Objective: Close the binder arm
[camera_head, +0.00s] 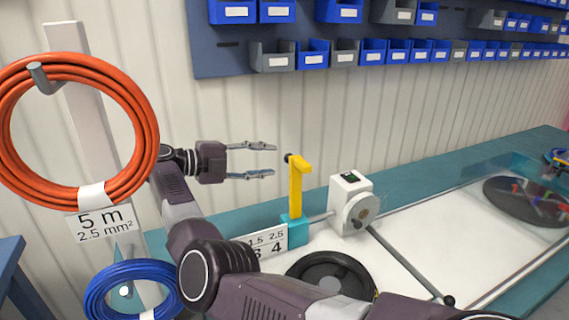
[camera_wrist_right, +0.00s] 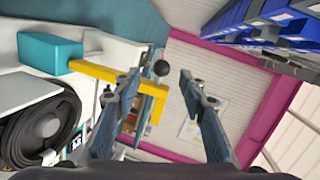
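The yellow binder arm (camera_head: 297,188) stands upright on a teal block (camera_head: 294,230) at the bench's back edge. The yellow arm (camera_wrist_right: 95,71) passes behind the left finger there. Nothing is held. My left gripper is out of view.
A white measuring unit (camera_head: 348,200) stands right of the binder arm. A black reel (camera_head: 330,272) lies in front, with a number sign (camera_head: 266,246) beside it. Orange cable (camera_head: 142,130) hangs at left, blue cable (camera_head: 100,285) below it. Blue bins (camera_head: 313,55) line the wall above.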

